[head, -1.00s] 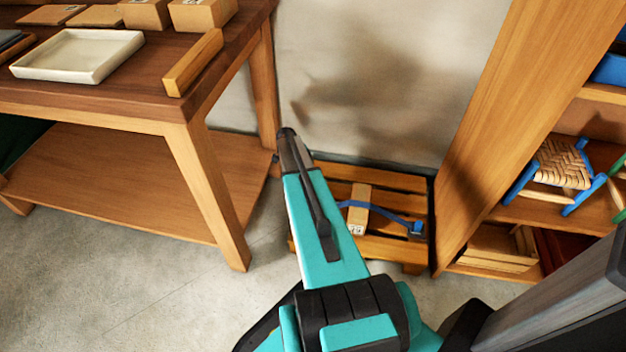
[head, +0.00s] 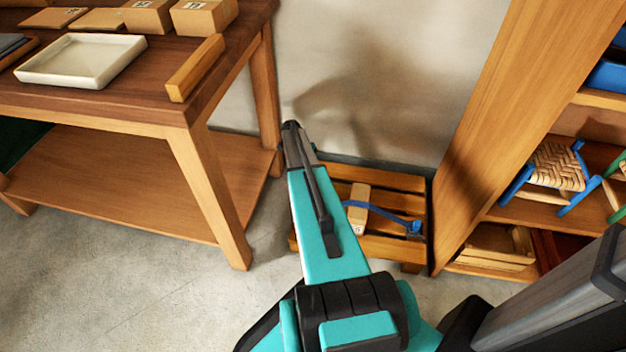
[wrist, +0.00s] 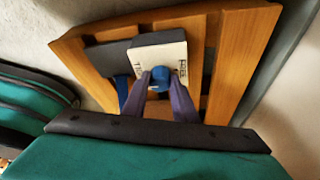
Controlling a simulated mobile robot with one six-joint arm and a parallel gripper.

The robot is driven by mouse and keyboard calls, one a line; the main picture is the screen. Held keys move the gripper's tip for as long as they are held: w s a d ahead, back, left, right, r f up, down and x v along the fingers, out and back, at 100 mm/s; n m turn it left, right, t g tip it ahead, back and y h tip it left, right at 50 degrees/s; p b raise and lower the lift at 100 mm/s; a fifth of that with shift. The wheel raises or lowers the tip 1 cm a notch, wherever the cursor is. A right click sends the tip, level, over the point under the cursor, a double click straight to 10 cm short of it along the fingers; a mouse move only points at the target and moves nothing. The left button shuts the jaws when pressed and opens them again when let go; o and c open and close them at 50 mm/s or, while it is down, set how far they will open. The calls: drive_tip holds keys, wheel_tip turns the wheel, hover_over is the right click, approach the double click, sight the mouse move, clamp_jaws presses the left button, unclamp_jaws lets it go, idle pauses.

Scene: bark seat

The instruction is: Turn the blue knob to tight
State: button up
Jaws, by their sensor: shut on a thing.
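The blue knob (wrist: 160,74) sits on a pale-faced block (wrist: 172,52) in the wrist view. The face has dark lettering on both sides of the knob; the right-hand word reads FREE, and the left one is partly hidden. My gripper (wrist: 160,86) has its two purple-grey fingers at the near sides of the knob and is shut on it. Which way the knob points cannot be told. In the head view the knob and the fingertips are hidden behind my teal arm.
A wooden table (head: 225,215) stands to the left and a tall shelf (head: 480,130) close on the right. The wall is just behind.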

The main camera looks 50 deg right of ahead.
drive_tip(key=shift+s+d, duration=0.1)
drive_tip(key=shift+s, duration=0.2)
drive_tip(key=o, duration=0.9)
drive_tip(key=shift+o, duration=0.7)
drive_tip(key=shift+w, duration=0.1)
drive_tip(key=shift+w+r, duration=0.1)
drive_tip(key=p+v, duration=0.2)
drive_tip(key=v, duration=1.1)
drive_tip(key=shift+w+r+p, duration=0.15)
drive_tip(key=shift+r+p, duration=0.05)
drive_tip(key=shift+p, duration=0.2)
